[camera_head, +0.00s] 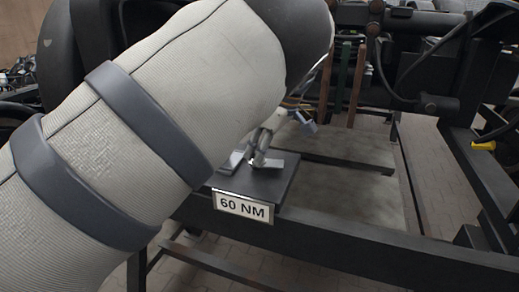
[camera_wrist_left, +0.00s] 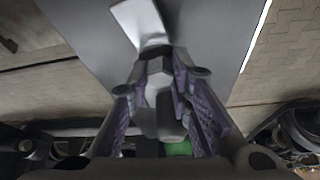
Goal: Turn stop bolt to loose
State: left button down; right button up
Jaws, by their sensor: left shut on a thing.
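The stop bolt is a pale grey metal piece (camera_wrist_left: 158,95) between the finger pads in the left wrist view. My left gripper (camera_wrist_left: 162,82) is shut on it, with purple-grey pads at both sides. In the head view a silver metal piece (camera_head: 262,148) stands on a dark plate (camera_head: 262,185) bearing a "60 NM" label (camera_head: 243,207). My left arm hides most of the gripper there, and the bolt's turned angle cannot be told. My right gripper is in neither view.
A light bracket (camera_wrist_left: 140,22) lies beside the bolt on the plate. A black frame beam (camera_head: 345,243) runs below to the right. Dark bogie parts and hoses (camera_head: 440,75) fill the back. Paved floor shows through open gaps in the frame.

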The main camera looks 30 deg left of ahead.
pick_arm(q)
jog(key=c, duration=1.5)
grip_release()
jog(key=shift+o, duration=0.2)
jog(key=v, duration=1.2)
